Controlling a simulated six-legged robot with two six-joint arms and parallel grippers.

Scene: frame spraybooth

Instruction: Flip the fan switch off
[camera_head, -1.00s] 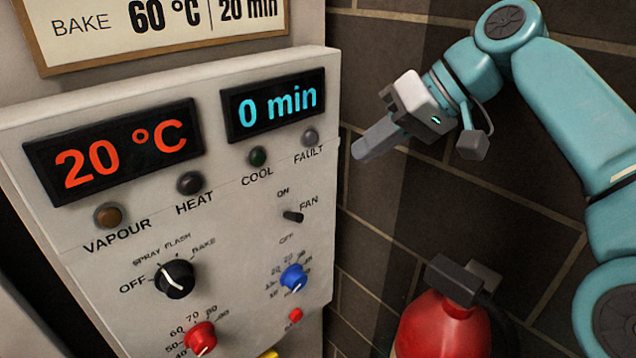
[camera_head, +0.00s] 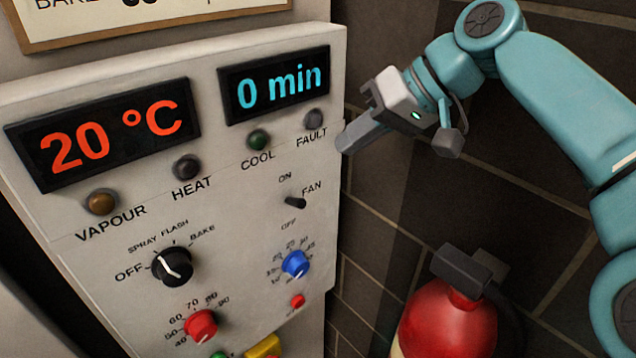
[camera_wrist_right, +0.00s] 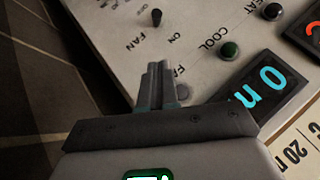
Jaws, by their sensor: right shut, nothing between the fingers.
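The fan switch (camera_head: 295,202) is a small dark lever on the light panel, between the ON label above and the OFF label below. Its exact tilt is hard to tell. It also shows in the right wrist view (camera_wrist_right: 156,17), where the picture is turned over. My right gripper (camera_head: 346,142) is shut and empty, just right of the panel's edge, above and to the right of the switch. In the right wrist view its closed fingers (camera_wrist_right: 158,68) point toward the panel, apart from the switch. My left gripper is in neither view.
The control panel (camera_head: 60,220) carries a red 20 °C display (camera_head: 110,130), a 0 min display (camera_head: 275,85), several lamps, a black knob (camera_head: 172,266), a blue knob (camera_head: 296,264) and a red knob (camera_head: 200,325). A red extinguisher (camera_head: 450,325) stands by the dark brick wall.

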